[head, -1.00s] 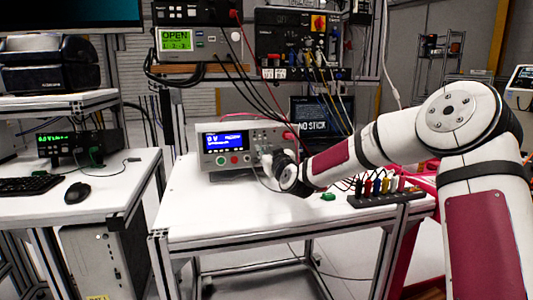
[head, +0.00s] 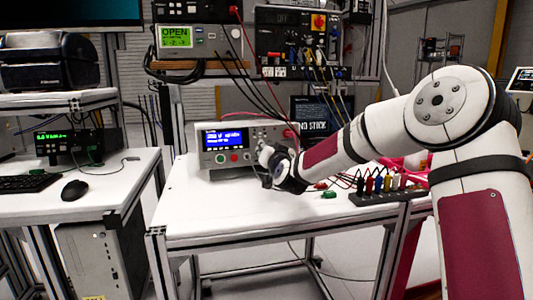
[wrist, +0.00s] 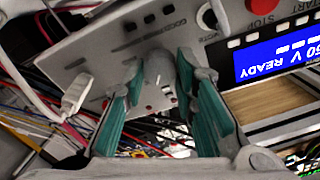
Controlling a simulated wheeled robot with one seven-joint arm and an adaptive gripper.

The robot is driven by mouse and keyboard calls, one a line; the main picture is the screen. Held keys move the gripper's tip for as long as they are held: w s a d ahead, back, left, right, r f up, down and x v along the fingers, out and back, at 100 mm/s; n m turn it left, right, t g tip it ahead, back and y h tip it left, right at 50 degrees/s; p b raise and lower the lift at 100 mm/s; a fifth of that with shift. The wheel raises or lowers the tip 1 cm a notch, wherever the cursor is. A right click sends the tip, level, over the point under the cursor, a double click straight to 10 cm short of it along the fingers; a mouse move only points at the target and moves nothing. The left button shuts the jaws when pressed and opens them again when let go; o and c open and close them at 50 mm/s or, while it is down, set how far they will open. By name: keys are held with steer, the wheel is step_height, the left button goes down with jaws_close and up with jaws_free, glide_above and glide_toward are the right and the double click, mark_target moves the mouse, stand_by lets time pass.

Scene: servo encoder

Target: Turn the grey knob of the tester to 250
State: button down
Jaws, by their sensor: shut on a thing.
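The tester (head: 203,158) is a pale grey box with a blue display (head: 222,139), standing on the white table. Its display also shows in the wrist view (wrist: 283,54), seen from close up and cut by the right edge; READY and a V can be read, the full number cannot. The grey knob (wrist: 158,72) sits on the panel between my teal finger pads. My gripper (wrist: 160,80) is shut on the knob. In the head view my gripper (head: 266,157) is at the tester's right front and hides the knob.
A white plug with a cable (wrist: 76,93) is in the panel beside the knob. A row of coloured plugs (head: 388,184) stands on the table to the right of my wrist. A small green piece (head: 329,194) lies in front. The table's front left is clear.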

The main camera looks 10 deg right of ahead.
steer(key=shift+m, duration=0.6)
steer(key=c, duration=1.3)
jaws_free()
steer(key=s, duration=1.2)
